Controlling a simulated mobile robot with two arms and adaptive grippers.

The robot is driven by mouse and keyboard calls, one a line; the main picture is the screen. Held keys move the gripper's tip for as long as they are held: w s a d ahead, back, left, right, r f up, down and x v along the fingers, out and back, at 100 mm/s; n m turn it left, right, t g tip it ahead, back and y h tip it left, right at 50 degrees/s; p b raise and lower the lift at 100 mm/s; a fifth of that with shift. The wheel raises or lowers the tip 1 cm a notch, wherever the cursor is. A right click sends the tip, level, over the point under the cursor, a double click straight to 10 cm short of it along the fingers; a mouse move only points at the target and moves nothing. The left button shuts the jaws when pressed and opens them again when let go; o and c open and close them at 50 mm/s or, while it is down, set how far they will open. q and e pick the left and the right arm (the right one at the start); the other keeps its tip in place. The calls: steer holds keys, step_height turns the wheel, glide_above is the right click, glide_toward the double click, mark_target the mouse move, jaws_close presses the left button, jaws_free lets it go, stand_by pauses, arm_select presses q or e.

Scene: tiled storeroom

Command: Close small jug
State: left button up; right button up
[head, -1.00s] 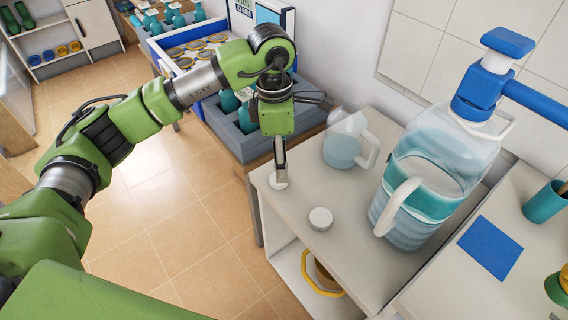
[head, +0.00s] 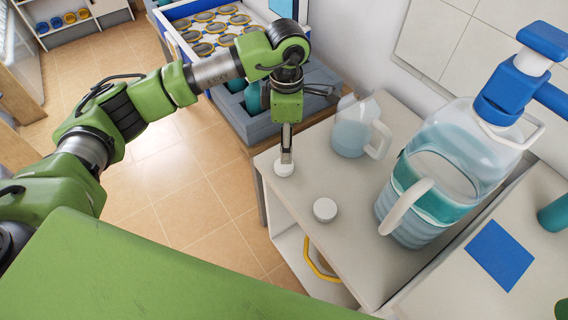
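The small jug (head: 352,135), clear with pale blue liquid and a white handle, stands upright near the wall at the back of the white counter (head: 352,245). No cap shows on its top. A small white cap (head: 283,169) lies at the counter's left edge, and a larger white cap (head: 325,209) lies nearer to me. My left gripper (head: 287,158) points straight down with its fingertips at the small cap. The fingers are seen edge-on, so whether they grip it is unclear. My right gripper is out of view.
A large jug (head: 425,205) with a blue pump top stands right of the small jug. A blue square (head: 495,255) lies on the surface at right. A grey crate (head: 235,125) with teal bottles stands behind my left gripper.

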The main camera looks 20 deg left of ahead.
mark_target(286, 165)
arm_select(q)
steer(key=shift+f, duration=1.5)
steer(key=shift+s+f+p, duration=0.15)
steer(key=shift+f+p, duration=0.15)
steer(key=shift+f, duration=0.05)
step_height(286, 165, down, 4)
steer(key=shift+s+d+f+p, duration=0.1)
steer(key=shift+f+p, duration=0.15)
steer(key=shift+p, duration=0.2)
steer(key=c, duration=0.8)
